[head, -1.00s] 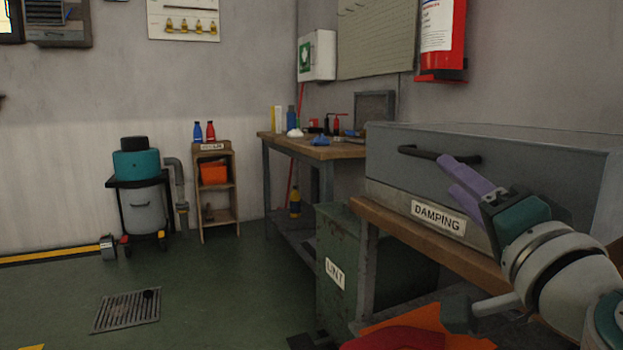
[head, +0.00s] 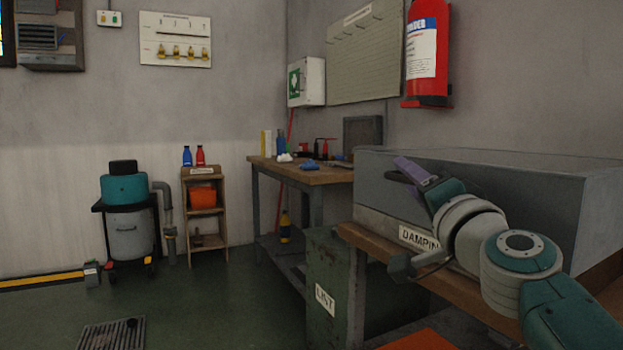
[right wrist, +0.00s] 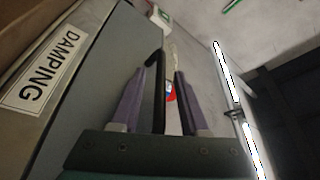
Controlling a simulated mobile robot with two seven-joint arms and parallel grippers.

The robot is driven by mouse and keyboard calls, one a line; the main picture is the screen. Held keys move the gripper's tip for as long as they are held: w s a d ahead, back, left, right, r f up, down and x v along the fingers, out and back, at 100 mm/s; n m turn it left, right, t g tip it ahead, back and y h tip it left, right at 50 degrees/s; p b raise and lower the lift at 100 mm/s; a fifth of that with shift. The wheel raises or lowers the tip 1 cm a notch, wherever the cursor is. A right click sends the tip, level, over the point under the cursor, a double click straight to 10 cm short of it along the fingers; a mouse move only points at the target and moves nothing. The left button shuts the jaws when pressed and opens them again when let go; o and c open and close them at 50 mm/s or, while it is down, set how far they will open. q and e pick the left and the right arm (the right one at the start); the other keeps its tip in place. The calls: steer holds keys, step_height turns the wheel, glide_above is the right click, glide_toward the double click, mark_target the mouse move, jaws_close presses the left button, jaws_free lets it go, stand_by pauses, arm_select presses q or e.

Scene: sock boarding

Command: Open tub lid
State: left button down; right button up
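The grey tub marked DAMPING (head: 418,238) stands on the wooden bench at the right. Its grey lid (head: 500,195) looks closed. A black bar handle (head: 397,176) is on the lid's front; it also shows in the right wrist view (right wrist: 158,110). My right gripper (head: 408,168) is at this handle, its purple fingers partly hidden by my arm. In the right wrist view its fingers (right wrist: 160,76) are apart, one on each side of the handle, with a gap visible on the right. My left gripper is not in view.
A red fire extinguisher (head: 427,55) hangs on the wall behind the tub. A workbench (head: 310,173) with small items stands further back. The floor at the left is mostly open.

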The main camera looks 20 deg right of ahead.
jaws_close()
stand_by(1.3)
